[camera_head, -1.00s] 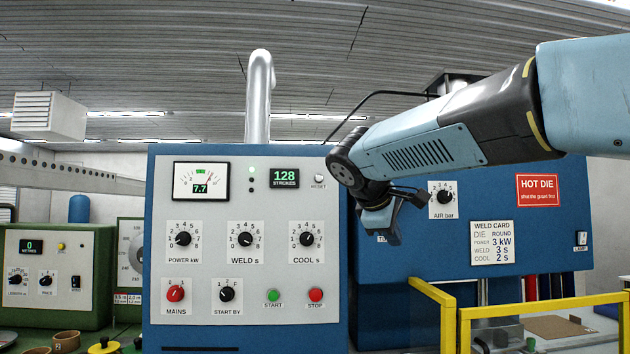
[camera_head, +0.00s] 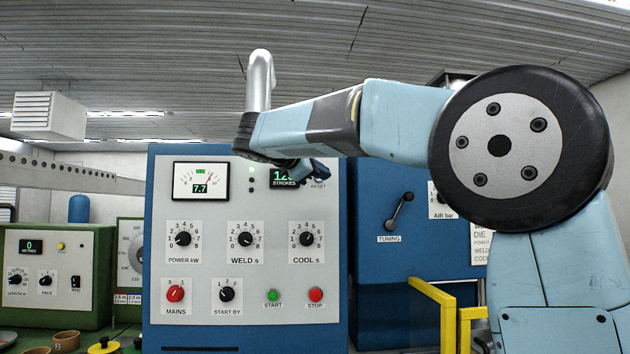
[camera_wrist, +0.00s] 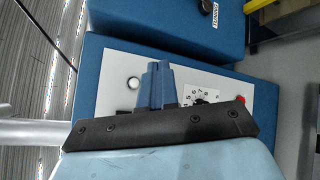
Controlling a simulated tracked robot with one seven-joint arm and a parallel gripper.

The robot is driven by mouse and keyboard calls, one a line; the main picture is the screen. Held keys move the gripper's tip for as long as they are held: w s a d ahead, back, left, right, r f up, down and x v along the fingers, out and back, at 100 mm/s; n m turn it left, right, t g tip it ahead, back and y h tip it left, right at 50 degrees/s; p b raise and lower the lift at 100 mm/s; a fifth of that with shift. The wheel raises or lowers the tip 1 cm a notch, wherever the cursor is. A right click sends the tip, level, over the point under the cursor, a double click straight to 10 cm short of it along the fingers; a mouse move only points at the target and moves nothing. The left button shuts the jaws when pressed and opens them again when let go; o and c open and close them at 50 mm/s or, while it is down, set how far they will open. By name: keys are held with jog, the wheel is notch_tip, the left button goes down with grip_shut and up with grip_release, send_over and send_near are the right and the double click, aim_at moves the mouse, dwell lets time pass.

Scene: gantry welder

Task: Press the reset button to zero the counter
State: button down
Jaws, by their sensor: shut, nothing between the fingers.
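The counter (camera_head: 281,183), labelled STROKES, is at the upper right of the grey panel. Its green digits are partly covered by my arm, and only the first ones show. The reset button is hidden behind my gripper in the head view; part of its RESET label shows below. In the wrist view the button (camera_wrist: 133,83) is a round pale disc in a dark ring. My gripper (camera_head: 322,175) is shut and empty, in front of the panel's upper right. In the wrist view its blue fingers (camera_wrist: 156,66) are together beside the button. I cannot tell whether they touch the panel.
The power meter (camera_head: 201,181) and several dials are on the same panel. START (camera_head: 273,296) and STOP (camera_head: 316,295) buttons sit below. A tuning lever (camera_head: 401,210) is on the blue housing to the right. A yellow rail (camera_head: 433,291) stands at the lower right.

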jog(key=shift+w, duration=0.15)
jog(key=w, duration=0.8)
jog(key=shift+w, duration=0.25)
jog(key=shift+w, duration=0.1)
dwell(1.9)
jog(key=shift+w, duration=0.3)
jog(key=shift+w, duration=0.45)
dwell(0.9)
dwell(0.3)
jog(key=shift+s, duration=0.95)
jog(key=shift+s, duration=2.5)
